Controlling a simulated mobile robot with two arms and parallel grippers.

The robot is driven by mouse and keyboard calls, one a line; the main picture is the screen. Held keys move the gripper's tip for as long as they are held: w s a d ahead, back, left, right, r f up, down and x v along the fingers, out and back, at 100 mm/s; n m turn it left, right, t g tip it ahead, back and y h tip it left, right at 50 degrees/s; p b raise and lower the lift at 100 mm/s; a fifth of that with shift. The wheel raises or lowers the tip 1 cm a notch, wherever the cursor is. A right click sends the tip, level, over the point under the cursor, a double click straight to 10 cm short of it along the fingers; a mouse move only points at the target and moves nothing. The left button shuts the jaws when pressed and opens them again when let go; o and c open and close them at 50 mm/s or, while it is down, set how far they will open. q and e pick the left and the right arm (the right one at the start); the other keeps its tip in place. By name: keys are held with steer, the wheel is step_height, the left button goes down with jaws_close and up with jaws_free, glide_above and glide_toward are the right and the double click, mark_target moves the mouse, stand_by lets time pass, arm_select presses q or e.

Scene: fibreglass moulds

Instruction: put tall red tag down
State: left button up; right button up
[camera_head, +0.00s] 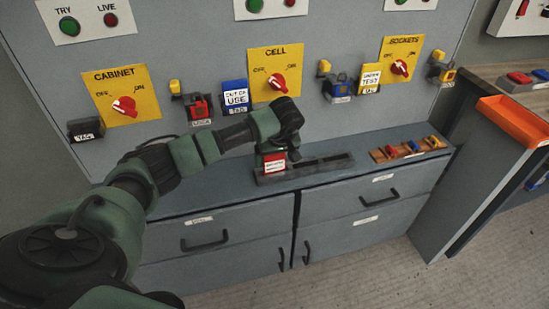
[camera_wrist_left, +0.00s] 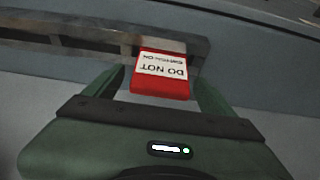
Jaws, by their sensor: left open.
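The tall red tag (camera_head: 274,163) has a white label that reads "DO NOT" in the left wrist view (camera_wrist_left: 161,73). It stands at the left end of a long grey slotted rack (camera_head: 312,168) on the counter. My left gripper (camera_head: 272,150) is directly over the tag. In the left wrist view its fingers (camera_wrist_left: 160,88) are spread on either side of the tag, and the jaws are open. Whether a finger touches the tag I cannot tell. The tag's lower part is hidden. My right gripper is not in view.
A wooden tray (camera_head: 408,150) with several coloured items lies right of the rack. The panel behind carries yellow switch plates (camera_head: 274,72), padlocks and a blue "out of use" tag (camera_head: 235,96). An orange bin (camera_head: 513,120) is at the far right. The counter's front strip is clear.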

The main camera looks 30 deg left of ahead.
arm_select(q)
steer(key=v, duration=1.1)
steer(key=shift+r+b, duration=0.2)
steer(key=shift+b, duration=0.15)
steer(key=shift+s, duration=0.15)
